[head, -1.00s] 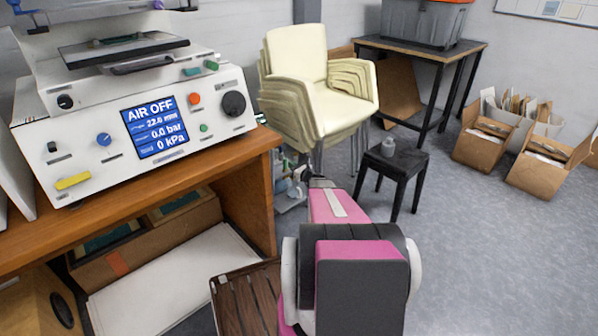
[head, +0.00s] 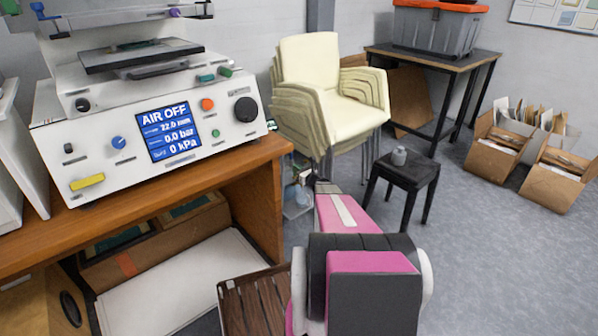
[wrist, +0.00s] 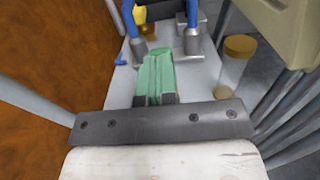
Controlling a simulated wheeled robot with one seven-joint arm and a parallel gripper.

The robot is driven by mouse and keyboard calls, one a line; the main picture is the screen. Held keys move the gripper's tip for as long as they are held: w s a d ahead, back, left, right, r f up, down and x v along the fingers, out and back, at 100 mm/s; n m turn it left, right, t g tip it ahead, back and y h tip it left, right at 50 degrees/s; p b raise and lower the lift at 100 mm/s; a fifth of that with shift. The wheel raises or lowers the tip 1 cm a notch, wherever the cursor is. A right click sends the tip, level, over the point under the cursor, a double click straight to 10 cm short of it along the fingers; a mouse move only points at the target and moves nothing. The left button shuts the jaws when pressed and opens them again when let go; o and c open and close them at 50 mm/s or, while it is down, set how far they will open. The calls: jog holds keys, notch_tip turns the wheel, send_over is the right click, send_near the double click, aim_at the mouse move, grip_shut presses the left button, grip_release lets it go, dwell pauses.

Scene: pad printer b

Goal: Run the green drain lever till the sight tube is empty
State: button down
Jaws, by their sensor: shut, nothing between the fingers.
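In the wrist view a green lever-like piece (wrist: 154,72) lies straight ahead, over a pale plate. My gripper (wrist: 155,99) is shut and empty, its dark fingertips at the near end of the green piece; whether they touch it I cannot tell. A clear cylinder with a yellow cap (wrist: 236,62) stands to the right; it may be the sight tube, and its level is not readable. In the head view my gripper (head: 327,186) is low beside the bench end, and the green piece is not distinguishable.
Blue hoses (wrist: 192,14) end in metal fittings behind the green piece. The wooden bench (head: 240,165) is close on the left, and stacked cream chairs (head: 325,95) are close on the right. The printer screen (head: 168,130) reads AIR OFF, 0.0 bar. A black stool (head: 405,172) stands further right.

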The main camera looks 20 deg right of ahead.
jog(key=shift+w+r, duration=0.1)
jog(key=shift+w, duration=0.25)
jog(key=v, duration=1.4)
jog(key=shift+s+r, duration=0.35)
jog(key=shift+s, duration=0.1)
